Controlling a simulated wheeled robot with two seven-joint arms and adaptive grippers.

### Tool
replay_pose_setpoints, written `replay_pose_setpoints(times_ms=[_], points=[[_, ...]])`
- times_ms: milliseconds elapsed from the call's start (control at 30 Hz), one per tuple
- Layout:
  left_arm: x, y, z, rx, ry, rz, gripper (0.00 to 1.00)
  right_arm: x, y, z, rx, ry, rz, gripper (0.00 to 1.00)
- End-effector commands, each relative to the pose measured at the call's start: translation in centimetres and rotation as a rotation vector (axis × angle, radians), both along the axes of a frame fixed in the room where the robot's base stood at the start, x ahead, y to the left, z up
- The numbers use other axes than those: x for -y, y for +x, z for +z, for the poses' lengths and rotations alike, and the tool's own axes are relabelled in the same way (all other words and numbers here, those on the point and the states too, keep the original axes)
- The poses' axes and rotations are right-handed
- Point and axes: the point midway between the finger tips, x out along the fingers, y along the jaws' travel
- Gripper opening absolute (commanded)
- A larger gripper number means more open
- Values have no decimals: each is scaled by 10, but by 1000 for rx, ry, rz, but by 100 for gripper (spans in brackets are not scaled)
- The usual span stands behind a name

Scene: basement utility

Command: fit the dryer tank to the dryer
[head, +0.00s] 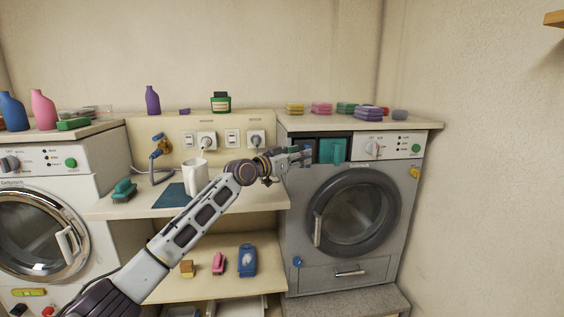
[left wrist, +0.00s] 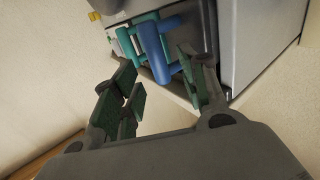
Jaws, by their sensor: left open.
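The dryer (head: 300,225) is the grey machine with a round dark door at the right. A dark slot opens at the top left of its front. The teal front of the dryer tank (head: 333,150) shows at that slot. My left gripper (head: 304,156) is at the slot's left side, just left of the teal face. In the left wrist view, its two green-padded fingers (left wrist: 165,97) are apart. A blue handle-like part (left wrist: 155,52) lies ahead of the fingertips, with teal parts beside it. I cannot tell how deep the tank sits. My right gripper is out of view.
A white washer (head: 85,185) stands at the left. A counter (head: 240,197) with a white mug (head: 195,176) and a green brush (head: 124,190) lies between the machines, below my left arm. Several folded stacks and sponges rest on the dryer top (head: 420,122).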

Motion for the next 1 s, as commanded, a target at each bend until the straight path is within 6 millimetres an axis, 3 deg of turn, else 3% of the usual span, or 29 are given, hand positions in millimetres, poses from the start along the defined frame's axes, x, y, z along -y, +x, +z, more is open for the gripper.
replay_pose_setpoints(times_ms=[700, 1000], points=[[-45, -42, -1, -1, 1, 1, 43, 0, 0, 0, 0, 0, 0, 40], [-53, -50, -1, 1, 1, 1, 43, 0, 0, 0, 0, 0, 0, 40]])
